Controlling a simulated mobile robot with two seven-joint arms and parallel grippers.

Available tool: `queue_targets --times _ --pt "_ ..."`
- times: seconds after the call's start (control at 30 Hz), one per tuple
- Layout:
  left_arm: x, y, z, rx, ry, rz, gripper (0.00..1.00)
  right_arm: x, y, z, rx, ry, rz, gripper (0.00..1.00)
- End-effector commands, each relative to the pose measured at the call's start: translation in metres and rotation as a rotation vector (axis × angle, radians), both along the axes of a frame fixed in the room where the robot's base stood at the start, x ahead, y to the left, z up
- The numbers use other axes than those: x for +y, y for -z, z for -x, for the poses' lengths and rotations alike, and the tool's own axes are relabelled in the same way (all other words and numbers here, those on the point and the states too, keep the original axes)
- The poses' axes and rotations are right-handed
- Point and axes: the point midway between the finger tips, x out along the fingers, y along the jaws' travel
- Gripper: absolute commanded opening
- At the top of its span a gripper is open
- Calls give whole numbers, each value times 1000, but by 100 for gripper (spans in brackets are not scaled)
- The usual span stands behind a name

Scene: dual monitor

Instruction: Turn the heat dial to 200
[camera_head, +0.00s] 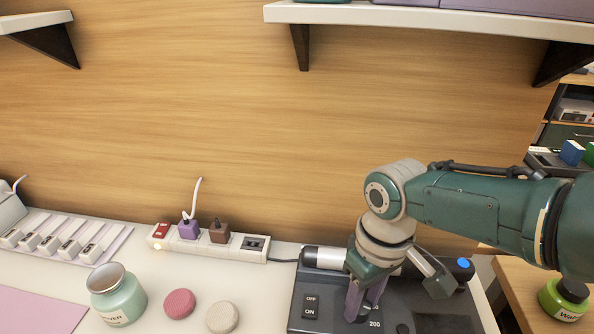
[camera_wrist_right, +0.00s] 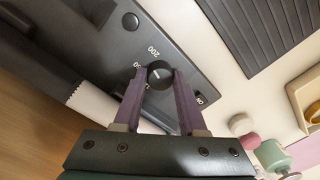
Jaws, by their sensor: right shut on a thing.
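The heat dial (camera_wrist_right: 160,75) is a small round black knob with a pale mark on top, set in a dark grey panel (camera_head: 335,288). A white "200" (camera_wrist_right: 153,52) is printed beside it and also shows in the head view (camera_head: 376,323). Other printed numbers near the dial are partly hidden by my fingers. My right gripper (camera_wrist_right: 161,82) is shut on the dial, one purple finger on each side. In the head view, my right gripper (camera_head: 366,298) points down onto the panel and hides the dial. Which number the mark points to, I cannot tell. My left gripper is not in view.
An ON/OFF switch (camera_head: 310,306) is on the panel's left. A power strip (camera_head: 208,240) with plugs stands behind left. A pink disc (camera_head: 179,303), a pale disc (camera_head: 222,316) and a green jar (camera_head: 118,298) stand left of the panel. Shelves hang above.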

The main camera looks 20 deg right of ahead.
Motion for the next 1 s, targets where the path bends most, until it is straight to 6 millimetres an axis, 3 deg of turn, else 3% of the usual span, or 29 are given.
queue_targets --times 0.4,1.0 --pt "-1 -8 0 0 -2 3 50 1 -1 0 -1 215 -1 0" --pt "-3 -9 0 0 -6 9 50 0 0 0 -1 255 -1 0"
